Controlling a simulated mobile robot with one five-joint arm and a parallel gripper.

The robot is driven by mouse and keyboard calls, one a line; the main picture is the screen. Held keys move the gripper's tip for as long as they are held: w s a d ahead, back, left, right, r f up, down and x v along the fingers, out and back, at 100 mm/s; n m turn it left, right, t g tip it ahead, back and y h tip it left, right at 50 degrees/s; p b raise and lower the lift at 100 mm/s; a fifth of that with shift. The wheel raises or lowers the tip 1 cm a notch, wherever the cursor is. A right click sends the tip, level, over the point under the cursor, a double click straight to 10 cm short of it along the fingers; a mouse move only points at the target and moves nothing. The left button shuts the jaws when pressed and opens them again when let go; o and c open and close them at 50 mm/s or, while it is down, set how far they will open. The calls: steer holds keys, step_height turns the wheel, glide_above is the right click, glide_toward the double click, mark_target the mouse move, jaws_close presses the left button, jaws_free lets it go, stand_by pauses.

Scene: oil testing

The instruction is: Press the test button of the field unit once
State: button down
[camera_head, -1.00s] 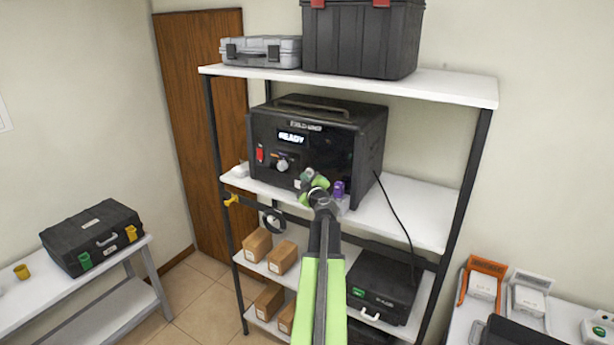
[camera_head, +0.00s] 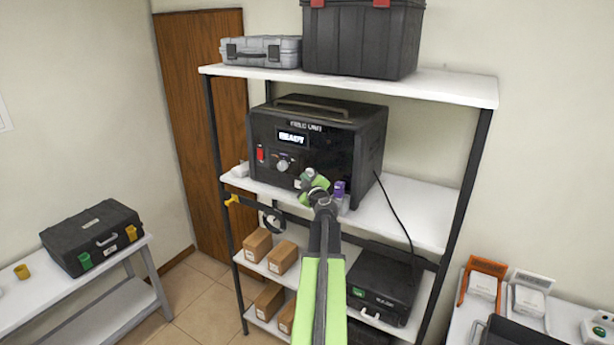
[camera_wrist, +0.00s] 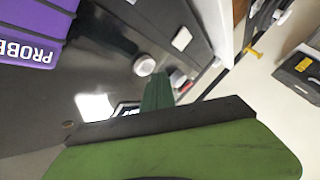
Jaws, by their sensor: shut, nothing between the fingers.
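The field unit (camera_head: 372,140) is a black box with a handle on the middle shelf. Its lit display (camera_head: 292,137) reads READY; in the wrist view the display (camera_wrist: 128,110) is partly hidden by my gripper. The front also has a red switch (camera_head: 260,153) and a round knob (camera_head: 282,166). A small pale square (camera_head: 297,184), low on the front, shows in the wrist view (camera_wrist: 182,38); I cannot read any label on it. My gripper (camera_head: 307,174) is shut and empty before the lower front; its green finger (camera_wrist: 157,92) points toward the knob. Contact cannot be told.
A purple piece marked PROBE (camera_wrist: 30,35) is close beside my gripper; it shows at the shelf front (camera_head: 339,188). A black cable (camera_head: 397,213) hangs at the right. The upper shelf (camera_head: 450,88) is overhead. Cardboard boxes (camera_head: 257,244) and a black case (camera_head: 382,285) are below.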

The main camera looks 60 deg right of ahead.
steer(key=shift+d, duration=0.15)
steer(key=shift+d, duration=0.3)
steer(key=shift+d, duration=0.45)
stand_by(0.8)
steer(key=shift+a, duration=0.9)
steer(key=shift+a, duration=0.1)
steer(key=a, duration=0.4)
steer(key=shift+a, duration=0.4)
stand_by(0.4)
